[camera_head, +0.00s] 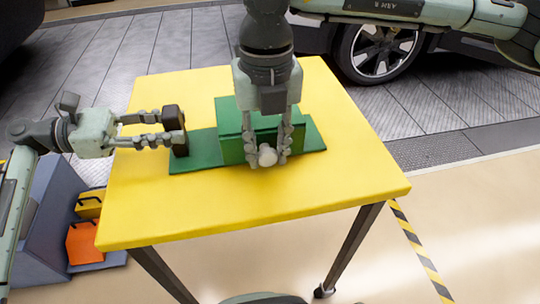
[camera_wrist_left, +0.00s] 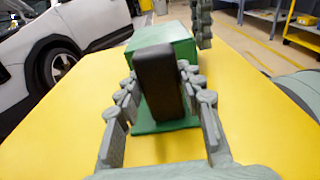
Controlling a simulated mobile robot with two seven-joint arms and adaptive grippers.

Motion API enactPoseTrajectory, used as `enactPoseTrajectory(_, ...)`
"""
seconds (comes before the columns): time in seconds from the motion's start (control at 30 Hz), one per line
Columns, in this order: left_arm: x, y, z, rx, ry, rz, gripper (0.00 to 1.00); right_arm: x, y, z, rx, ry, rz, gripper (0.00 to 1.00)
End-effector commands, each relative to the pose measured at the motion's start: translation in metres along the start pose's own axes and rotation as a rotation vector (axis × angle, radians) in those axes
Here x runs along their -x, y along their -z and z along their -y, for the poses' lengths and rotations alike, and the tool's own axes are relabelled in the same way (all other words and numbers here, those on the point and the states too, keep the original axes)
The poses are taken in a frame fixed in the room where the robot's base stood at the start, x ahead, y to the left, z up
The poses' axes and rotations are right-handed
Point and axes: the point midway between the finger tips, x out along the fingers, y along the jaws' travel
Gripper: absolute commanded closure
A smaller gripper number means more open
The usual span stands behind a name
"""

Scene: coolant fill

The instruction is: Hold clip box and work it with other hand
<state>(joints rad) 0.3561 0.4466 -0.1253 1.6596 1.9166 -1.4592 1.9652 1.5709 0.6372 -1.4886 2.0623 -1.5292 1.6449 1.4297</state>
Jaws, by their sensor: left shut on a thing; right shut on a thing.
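The green clip box (camera_head: 232,146) sits on a flat green base plate (camera_head: 195,152) on the yellow table. A dark upright handle (camera_head: 176,152) stands at the plate's left end; it also shows in the left wrist view (camera_wrist_left: 157,80). My left gripper (camera_head: 178,134) comes in from the left and is shut on the dark handle, a finger on each side. My right gripper (camera_head: 268,150) reaches down over the box from above and is shut on a pale round knob (camera_head: 267,157) at the box's front. The right gripper hides part of the box's front and top.
The yellow table (camera_head: 250,205) is clear around the plate. An orange bin (camera_head: 84,243) and a yellow bin (camera_head: 90,204) stand low at the left, beside the table. A car wheel (camera_head: 380,50) is behind the table.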

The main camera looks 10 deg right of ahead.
Motion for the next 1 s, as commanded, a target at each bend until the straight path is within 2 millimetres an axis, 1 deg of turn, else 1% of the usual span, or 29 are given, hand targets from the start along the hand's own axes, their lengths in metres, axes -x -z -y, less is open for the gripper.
enactPoseTrajectory(0.1, -0.002, -0.001, 0.003, -0.001, 0.011, 0.001, 0.86, 0.001, -0.002, 0.000, -0.006, -0.003, 0.006, 1.00)
enactPoseTrajectory(0.13, -0.002, -0.001, 0.003, -0.001, 0.011, 0.001, 0.86, 0.001, -0.003, 0.000, -0.007, -0.003, 0.007, 0.70)
enactPoseTrajectory(0.3, -0.002, -0.001, 0.003, -0.001, 0.009, 0.001, 0.86, 0.001, -0.002, 0.000, -0.006, -0.003, 0.006, 0.50)
enactPoseTrajectory(0.57, -0.001, -0.001, 0.002, 0.000, 0.006, 0.001, 0.86, 0.001, -0.001, 0.000, -0.004, -0.002, 0.004, 0.50)
enactPoseTrajectory(0.67, -0.001, -0.001, 0.001, 0.000, 0.005, 0.001, 0.86, 0.005, -0.001, 0.000, -0.004, -0.002, 0.005, 0.50)
enactPoseTrajectory(0.77, -0.001, -0.001, 0.001, 0.000, 0.005, 0.001, 0.86, 0.018, -0.002, 0.000, -0.005, -0.003, 0.006, 0.50)
enactPoseTrajectory(1.0, -0.001, -0.001, 0.001, 0.000, 0.004, 0.001, 0.86, 0.070, -0.002, -0.001, -0.005, -0.004, 0.008, 0.50)
